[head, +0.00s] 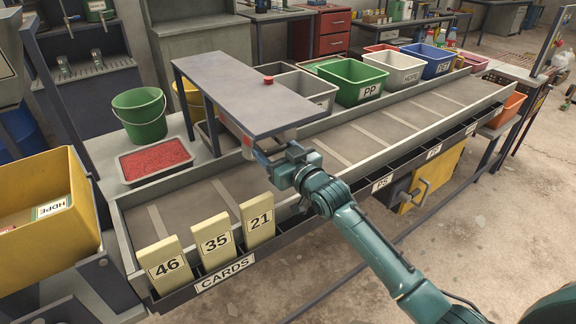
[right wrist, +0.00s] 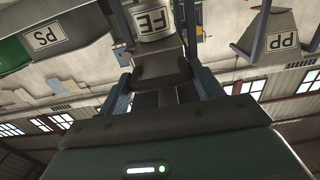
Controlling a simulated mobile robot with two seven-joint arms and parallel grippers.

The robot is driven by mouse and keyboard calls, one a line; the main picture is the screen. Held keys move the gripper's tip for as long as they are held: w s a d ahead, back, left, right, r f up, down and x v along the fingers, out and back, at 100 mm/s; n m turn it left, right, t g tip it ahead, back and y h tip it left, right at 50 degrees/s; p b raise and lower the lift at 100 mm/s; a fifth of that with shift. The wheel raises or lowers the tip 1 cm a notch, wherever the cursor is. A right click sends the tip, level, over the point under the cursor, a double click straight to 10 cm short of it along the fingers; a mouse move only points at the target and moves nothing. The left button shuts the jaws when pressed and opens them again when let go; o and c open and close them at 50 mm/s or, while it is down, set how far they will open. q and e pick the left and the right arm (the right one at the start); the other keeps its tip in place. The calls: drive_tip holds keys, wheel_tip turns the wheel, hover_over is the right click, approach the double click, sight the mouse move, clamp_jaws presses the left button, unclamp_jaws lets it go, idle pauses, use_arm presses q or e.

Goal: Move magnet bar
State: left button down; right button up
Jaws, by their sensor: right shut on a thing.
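My right gripper (head: 267,160) is beside the near end of a raised grey plate (head: 235,90) with a red knob, which bridges the belt. Its fingers (right wrist: 163,92) are shut on a dark block in the right wrist view, which I take to be the magnet bar's grip (right wrist: 160,68). In the head view the gripper and the plate mostly hide the held part. A red bit (head: 247,143) shows under the plate's edge, next to the gripper. A round light body labelled FE (right wrist: 152,22) shows just beyond the fingers. My left gripper is not in view.
Cards 46, 35 and 21 stand in the card rack (head: 225,268) at the near end of the belt (head: 375,130). A green bucket (head: 140,115) and a tray of red granules (head: 155,160) are at left. Several sorting bins, including the green PP bin (head: 350,82), line the far side.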

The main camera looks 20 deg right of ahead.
drive_tip(key=shift+w, duration=0.3)
drive_tip(key=o, duration=1.2)
drive_tip(key=shift+s, duration=0.15)
drive_tip(key=v, duration=1.3)
drive_tip(key=shift+b, duration=0.45)
drive_tip(key=shift+o, duration=0.4)
